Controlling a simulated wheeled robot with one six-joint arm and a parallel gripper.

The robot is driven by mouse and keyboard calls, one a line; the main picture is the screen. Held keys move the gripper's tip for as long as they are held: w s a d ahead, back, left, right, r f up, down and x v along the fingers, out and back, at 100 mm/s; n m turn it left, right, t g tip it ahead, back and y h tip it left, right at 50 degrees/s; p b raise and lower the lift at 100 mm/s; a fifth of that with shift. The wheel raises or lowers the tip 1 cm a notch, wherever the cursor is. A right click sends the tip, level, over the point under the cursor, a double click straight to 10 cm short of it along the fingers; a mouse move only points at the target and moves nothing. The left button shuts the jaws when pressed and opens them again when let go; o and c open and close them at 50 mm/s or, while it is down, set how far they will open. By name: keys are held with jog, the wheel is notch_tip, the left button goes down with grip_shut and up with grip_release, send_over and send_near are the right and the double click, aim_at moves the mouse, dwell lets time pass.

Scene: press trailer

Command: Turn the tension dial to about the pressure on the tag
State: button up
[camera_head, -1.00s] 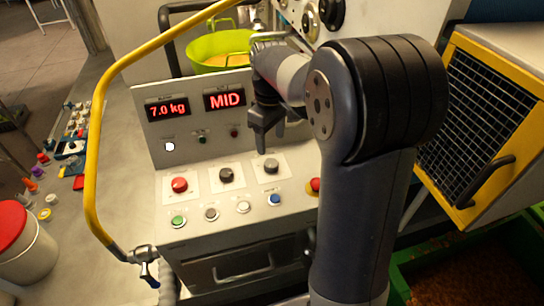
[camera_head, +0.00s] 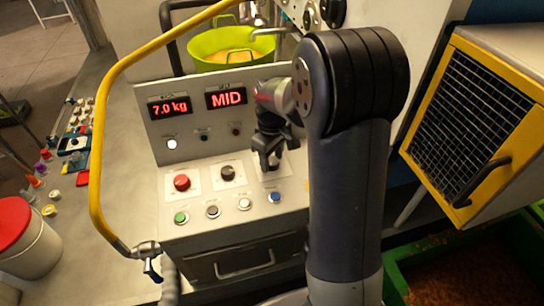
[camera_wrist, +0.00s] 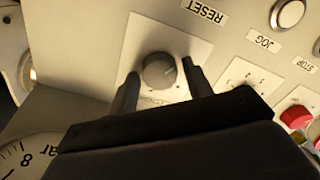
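A round grey dial (camera_wrist: 158,70) on a white plate shows in the wrist view; the label under it is partly hidden, so I cannot read it fully. My gripper (camera_wrist: 160,85) is open, with one finger on each side of the dial and small gaps between. In the head view my gripper (camera_head: 270,163) points down at the rightmost dial on the panel and covers it. A pressure gauge (camera_wrist: 25,155) marked bar is cut off at the wrist view's lower left; its needle reading is unclear. I cannot make out a pressure tag.
Displays read 7.0 kg (camera_head: 170,107) and MID (camera_head: 226,97). A yellow rail (camera_head: 97,160) curves along the left. A caged yellow box (camera_head: 475,120) stands right.

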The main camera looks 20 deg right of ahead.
jog(key=c, duration=0.7)
jog(key=m+b, duration=0.1)
jog(key=m, duration=0.3)
jog(key=shift+m+b, duration=0.3)
jog(key=shift+m, duration=1.5)
jog(key=o, duration=1)
